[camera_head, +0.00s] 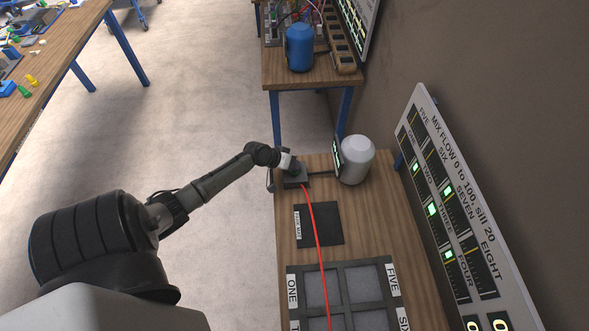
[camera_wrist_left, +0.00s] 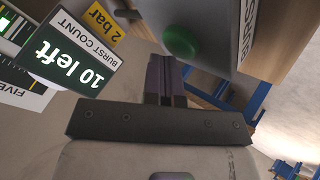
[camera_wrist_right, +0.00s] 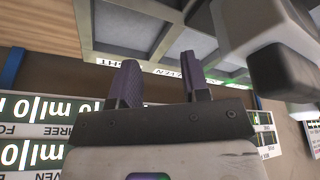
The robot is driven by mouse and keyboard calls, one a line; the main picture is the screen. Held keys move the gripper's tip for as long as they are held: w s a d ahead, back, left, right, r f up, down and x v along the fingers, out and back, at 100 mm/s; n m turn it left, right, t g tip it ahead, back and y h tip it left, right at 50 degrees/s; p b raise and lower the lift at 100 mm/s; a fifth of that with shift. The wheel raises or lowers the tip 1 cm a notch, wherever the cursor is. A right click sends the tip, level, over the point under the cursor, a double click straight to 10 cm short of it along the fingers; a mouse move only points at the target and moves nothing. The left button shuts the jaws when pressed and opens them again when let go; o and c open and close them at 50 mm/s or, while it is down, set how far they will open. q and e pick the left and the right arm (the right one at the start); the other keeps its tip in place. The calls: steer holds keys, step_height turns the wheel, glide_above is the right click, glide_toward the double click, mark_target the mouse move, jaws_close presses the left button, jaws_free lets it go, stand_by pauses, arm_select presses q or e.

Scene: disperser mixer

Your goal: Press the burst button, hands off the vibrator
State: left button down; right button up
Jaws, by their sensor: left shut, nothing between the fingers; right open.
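The green round burst button (camera_wrist_left: 181,41) sits on a grey box in the left wrist view. The box (camera_head: 295,183) shows on the wooden bench in the head view, partly under my left gripper (camera_head: 290,166). My left gripper (camera_wrist_left: 166,68) is shut and empty, its fingertips close to the button; I cannot tell whether they touch it. A green display (camera_wrist_left: 72,58) reads "10 left, BURST COUNT", with a yellow "2 bar" label. My right gripper (camera_wrist_right: 157,72) is open and empty in the right wrist view and is out of the head view. I cannot identify the vibrator.
A white tank (camera_head: 356,159) stands right of the box. A red hose (camera_head: 317,236) runs over a black mat (camera_head: 334,224) and the divided tray (camera_head: 335,267). A tall "MIX FLOW" panel (camera_head: 465,205) lines the right. A blue tank (camera_head: 299,47) stands on the far bench.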

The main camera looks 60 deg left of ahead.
arm_select(q)
steer(key=shift+r, duration=0.15)
arm_select(e)
steer(key=shift+r, duration=0.2)
arm_select(q)
steer(key=shift+r+p, duration=0.8)
steer(key=shift+p, duration=0.25)
arm_select(e)
steer(key=shift+a+r, duration=0.1)
steer(key=shift+r, duration=0.75)
arm_select(q)
step_height(320, 180, up, 5)
steer(key=p, duration=0.5)
arm_select(e)
step_height(320, 180, up, 5)
steer(key=shift+f, duration=0.1)
